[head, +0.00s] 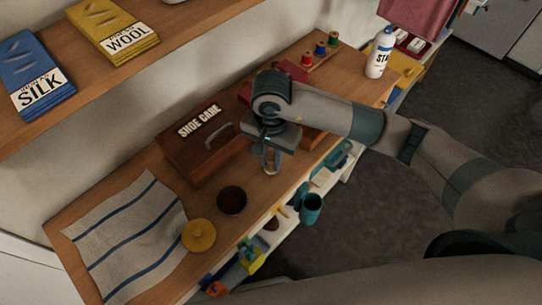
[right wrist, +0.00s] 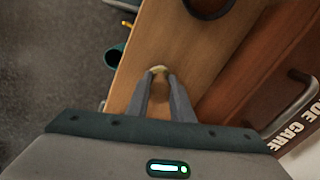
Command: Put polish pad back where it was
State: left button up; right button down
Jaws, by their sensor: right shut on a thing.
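My right gripper (head: 268,160) points down over the wooden counter, in front of the shoe care box. It is shut on a small pale-tipped thing, which looks like the polish pad (right wrist: 158,70); the fingers hide most of it. The pad's pale end also shows below the fingers in the head view (head: 269,171). I cannot tell whether it touches the counter. An open round tin (head: 232,200) with dark contents stands to the left of the gripper; its rim shows in the right wrist view (right wrist: 209,14). My left gripper is not in view.
The brown shoe care box (head: 199,153) stands right behind the gripper. A yellow round lid (head: 198,236) lies by a striped cloth (head: 125,235). A white bottle (head: 379,54) and thread spools (head: 320,49) stand farther right.

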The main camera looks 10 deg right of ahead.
jog(key=shift+f, duration=0.3)
jog(key=shift+f, duration=0.15)
jog(key=c, duration=1.6)
grip_release()
jog(key=shift+o, duration=0.2)
